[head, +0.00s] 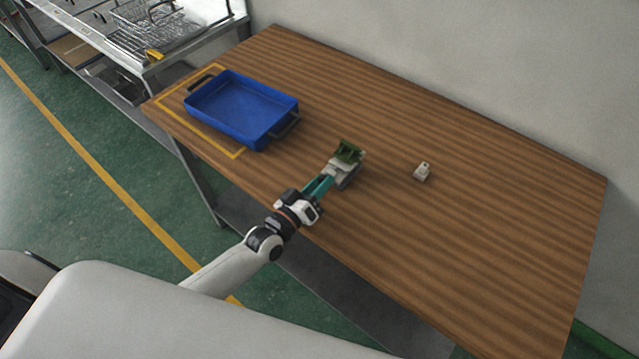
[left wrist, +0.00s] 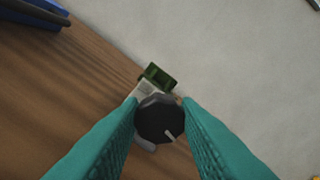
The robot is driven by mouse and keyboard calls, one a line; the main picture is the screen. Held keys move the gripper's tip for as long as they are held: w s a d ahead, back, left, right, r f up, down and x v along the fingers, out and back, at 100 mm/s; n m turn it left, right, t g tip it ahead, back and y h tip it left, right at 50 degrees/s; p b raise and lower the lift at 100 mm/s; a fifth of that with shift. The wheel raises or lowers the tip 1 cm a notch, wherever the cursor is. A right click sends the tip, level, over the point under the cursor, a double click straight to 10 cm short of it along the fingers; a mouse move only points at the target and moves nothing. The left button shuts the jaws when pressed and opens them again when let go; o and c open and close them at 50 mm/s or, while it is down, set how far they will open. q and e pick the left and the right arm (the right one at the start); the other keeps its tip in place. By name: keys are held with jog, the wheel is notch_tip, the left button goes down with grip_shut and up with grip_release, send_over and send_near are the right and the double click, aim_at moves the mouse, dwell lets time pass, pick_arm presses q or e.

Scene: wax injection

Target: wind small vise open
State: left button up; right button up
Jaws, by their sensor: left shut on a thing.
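The small vise (head: 345,165) stands on the wooden table, with a green upper part and a pale grey body. In the left wrist view its green part (left wrist: 157,75) shows beyond a round dark knob (left wrist: 160,119) with a pale mark on its face. My left gripper (head: 328,181) reaches in from the table's front edge. In the left wrist view its teal fingers (left wrist: 161,122) stand on both sides of the knob and are shut on it. The knob hides much of the vise body there. My right gripper is not in view.
A blue tray (head: 285,137) with dark handles sits at the table's left, partly inside a yellow taped outline. A small pale object (head: 422,171) lies right of the vise. The table's right side is clear. A wall runs along the back. A metal rack (head: 150,65) stands beyond the left end.

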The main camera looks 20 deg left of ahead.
pick_arm(q)
jog(key=o, duration=1)
jog(key=shift+b+v, duration=1.25)
jog(key=shift+v, duration=4.8)
jog(key=shift+w, duration=0.1)
